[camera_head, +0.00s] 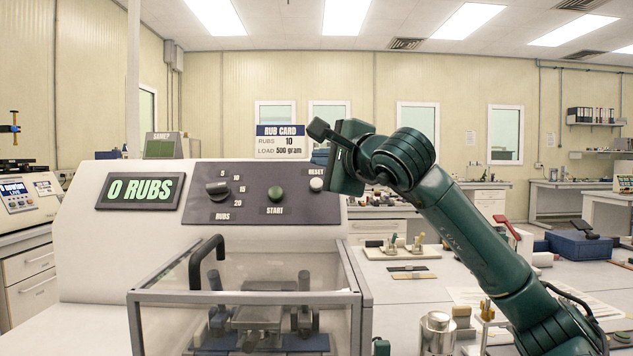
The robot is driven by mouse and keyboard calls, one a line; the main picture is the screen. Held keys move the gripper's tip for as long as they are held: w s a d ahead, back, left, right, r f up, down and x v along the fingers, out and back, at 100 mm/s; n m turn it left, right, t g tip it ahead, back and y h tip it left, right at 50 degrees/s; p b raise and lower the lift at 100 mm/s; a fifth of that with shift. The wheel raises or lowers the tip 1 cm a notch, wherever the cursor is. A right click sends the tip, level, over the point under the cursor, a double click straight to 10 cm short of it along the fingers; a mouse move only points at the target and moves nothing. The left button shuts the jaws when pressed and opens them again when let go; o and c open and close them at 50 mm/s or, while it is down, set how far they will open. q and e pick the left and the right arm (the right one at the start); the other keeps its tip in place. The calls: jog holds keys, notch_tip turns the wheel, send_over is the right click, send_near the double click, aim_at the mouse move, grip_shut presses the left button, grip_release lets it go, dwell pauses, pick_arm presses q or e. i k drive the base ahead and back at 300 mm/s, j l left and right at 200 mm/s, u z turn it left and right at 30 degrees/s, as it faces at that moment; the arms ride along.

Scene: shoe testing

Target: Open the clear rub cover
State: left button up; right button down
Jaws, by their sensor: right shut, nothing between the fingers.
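The clear rub cover (160,318) is a see-through box with grey edges at the front of the rub tester. It is down over the test mechanism (258,318). A black bent handle (207,258) stands on the left part of its top. My right gripper (319,129) is up in front of the control panel's upper right, beside the rub card (281,142). It is shut, empty and well apart from the handle, above and to its right.
The rub tester's panel (250,221) has a display reading 0 RUBS (140,190), a knob (218,188), a green START button (276,193) and a white RESET button (316,184). A metal cylinder (438,333) stands to the right of the cover. The space above the cover looks clear.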

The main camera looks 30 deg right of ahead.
aim_at(140, 291)
jog(key=k+j, duration=0.1)
jog(key=k, duration=1.4)
